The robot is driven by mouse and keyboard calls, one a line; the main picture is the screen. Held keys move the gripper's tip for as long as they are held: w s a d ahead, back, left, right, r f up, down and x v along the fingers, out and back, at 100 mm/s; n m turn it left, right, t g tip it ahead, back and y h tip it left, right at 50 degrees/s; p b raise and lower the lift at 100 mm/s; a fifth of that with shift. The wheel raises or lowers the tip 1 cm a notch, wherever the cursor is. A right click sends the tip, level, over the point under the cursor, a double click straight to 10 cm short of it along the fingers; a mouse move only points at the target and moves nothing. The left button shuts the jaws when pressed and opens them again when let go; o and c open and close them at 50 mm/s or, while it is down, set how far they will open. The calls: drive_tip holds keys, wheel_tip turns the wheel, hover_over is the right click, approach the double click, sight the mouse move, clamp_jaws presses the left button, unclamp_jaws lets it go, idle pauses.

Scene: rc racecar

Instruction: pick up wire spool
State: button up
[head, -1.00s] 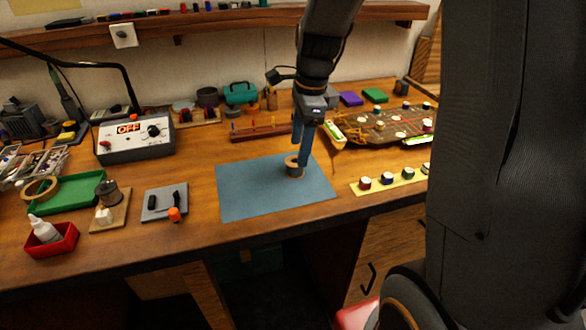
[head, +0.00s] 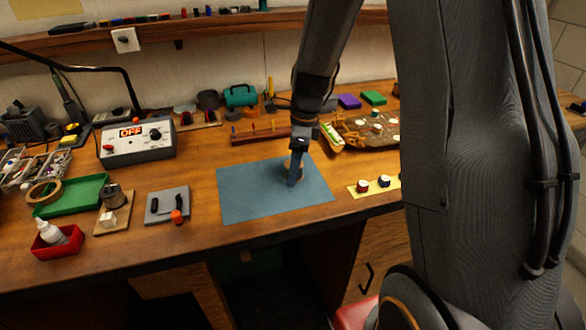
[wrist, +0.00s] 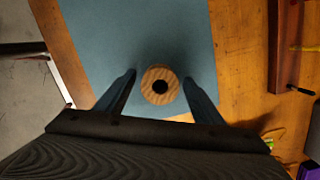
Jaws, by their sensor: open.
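The wire spool (wrist: 160,85) stands upright on the blue mat (wrist: 90,40). In the wrist view its round wooden top has a dark centre hole. It lies between the two blue fingers of my gripper (wrist: 158,88), with a gap on each side. In the head view my gripper (head: 295,170) reaches down over the mat (head: 250,200), and its fingers cover much of the spool (head: 287,165). My gripper is open and holds nothing.
A yellow strip with knobs (head: 372,186) lies right of the mat. A wooden rack (head: 260,135) stands behind it. A grey pad with an orange-capped item (head: 168,205) lies to the left. The left and front parts of the mat are clear.

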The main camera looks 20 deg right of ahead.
drive_tip(key=shift+f, duration=0.1)
drive_tip(key=c, duration=1.2)
